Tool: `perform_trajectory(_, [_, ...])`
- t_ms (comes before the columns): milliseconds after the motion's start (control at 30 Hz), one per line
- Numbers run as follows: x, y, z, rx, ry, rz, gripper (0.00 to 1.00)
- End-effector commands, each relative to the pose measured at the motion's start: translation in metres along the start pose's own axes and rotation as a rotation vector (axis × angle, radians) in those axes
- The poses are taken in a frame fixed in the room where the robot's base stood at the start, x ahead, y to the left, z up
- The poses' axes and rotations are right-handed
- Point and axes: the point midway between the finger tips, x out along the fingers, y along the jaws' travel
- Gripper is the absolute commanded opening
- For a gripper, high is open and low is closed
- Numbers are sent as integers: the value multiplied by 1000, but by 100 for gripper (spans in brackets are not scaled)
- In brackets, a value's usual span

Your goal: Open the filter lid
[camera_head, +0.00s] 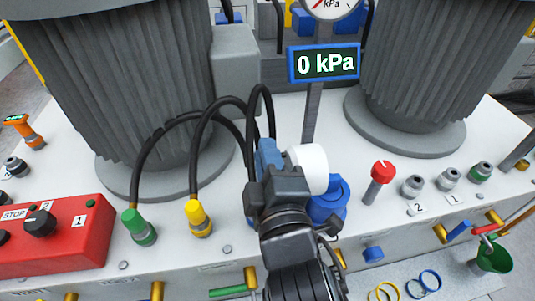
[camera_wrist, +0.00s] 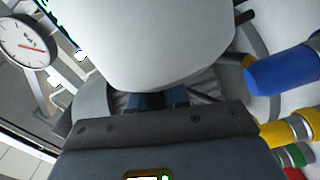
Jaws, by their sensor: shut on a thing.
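A white, rounded, cap-like piece (camera_head: 308,168) is at my gripper (camera_head: 280,163), just above and left of a blue round housing (camera_head: 328,203) on the bench. In the wrist view the white piece (camera_wrist: 160,42) fills the upper middle, and my blue fingertips (camera_wrist: 163,99) are shut against its lower edge. I cannot tell whether the white piece is the filter lid, or whether it is joined to the blue housing. My wrist hides the near left part of the housing and part of the contact.
Black hoses (camera_head: 200,128) with a green connector (camera_head: 139,228) and a yellow connector (camera_head: 198,219) stand left of my gripper. A post with a 0 kPa display (camera_head: 325,63) rises behind. A red knob (camera_head: 380,183) stands to the right. Large ribbed columns flank the back.

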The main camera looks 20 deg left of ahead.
Motion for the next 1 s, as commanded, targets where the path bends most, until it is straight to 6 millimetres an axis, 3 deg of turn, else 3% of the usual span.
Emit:
perform_trajectory(67, [0,-4,2,2,-4,-7,0])
perform_trajectory(100, [0,-4,2,2,-4,-7,19])
perform_trajectory(300, [0,-2,2,2,-3,-4,36])
perform_trajectory(633, [-8,-2,1,2,-2,-3,36])
perform_trajectory(1000, [-62,-3,1,2,-2,-5,36])
